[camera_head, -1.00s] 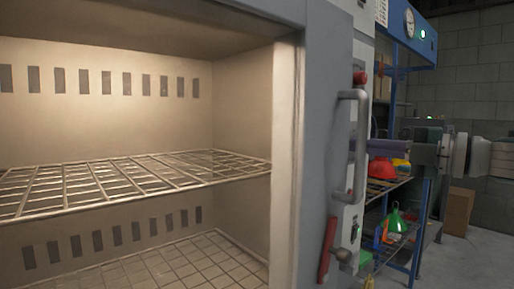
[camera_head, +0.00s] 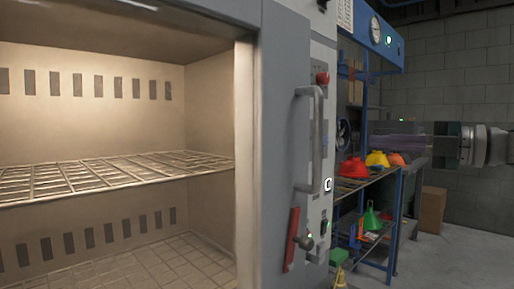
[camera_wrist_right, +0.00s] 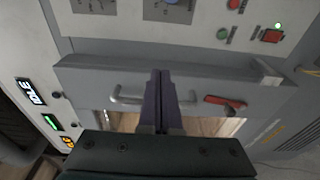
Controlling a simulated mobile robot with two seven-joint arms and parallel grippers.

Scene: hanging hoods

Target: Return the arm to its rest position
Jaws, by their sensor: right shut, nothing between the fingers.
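My right arm comes in from the right in the camera_head view. Its gripper (camera_head: 376,142) points left, with dark purple fingers, and appears to the right of the grey cabinet's upright handle (camera_head: 310,140). In the wrist view the two purple fingers (camera_wrist_right: 160,75) are together with nothing between them. The handle (camera_wrist_right: 128,98) also shows behind them there; I cannot tell the exact gap. My left gripper is not in view.
The large grey cabinet (camera_head: 280,110) fills the left, with a lit interior and wire rack (camera_head: 110,172). A red lever (camera_head: 291,240) sits low on its front. Floor at right looks clear.

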